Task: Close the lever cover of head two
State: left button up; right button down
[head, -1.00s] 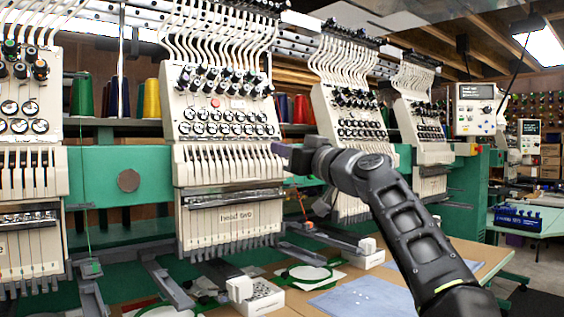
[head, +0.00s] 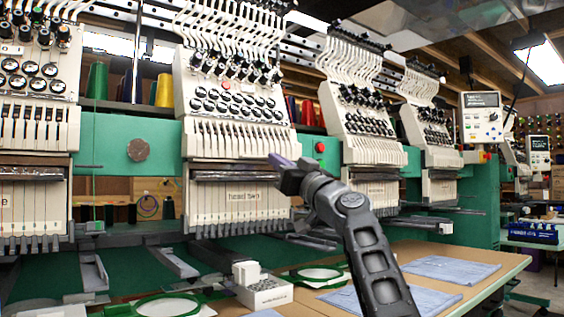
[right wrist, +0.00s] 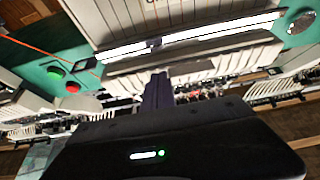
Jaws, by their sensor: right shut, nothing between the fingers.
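Head two (head: 236,140) is the cream sewing head left of centre in the head view, with a "head two" label on its lower panel. A row of slots (head: 235,140) crosses its front, with a dark horizontal strip (head: 225,176) below. I cannot tell which part is the lever cover or how far it is closed. My right gripper (head: 281,162) is shut and empty, at the lower right corner of the slotted section; contact is unclear. Its purple-grey fingers (right wrist: 157,92) show in the right wrist view, below bright strips (right wrist: 190,35) of the head. My left gripper is out of view.
More sewing heads stand left and right, including one at right (head: 365,130). Green hoops (head: 165,306) and a white box (head: 265,291) lie below head two. A wooden table (head: 440,265) holds folded blue cloths. Red and green buttons (right wrist: 72,87) show in the wrist view.

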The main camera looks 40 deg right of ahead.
jog(key=shift+w+f, duration=0.25)
jog(key=shift+w, duration=0.05)
dwell(0.4)
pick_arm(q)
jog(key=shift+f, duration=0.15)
pick_arm(e)
jog(key=shift+s, duration=0.1)
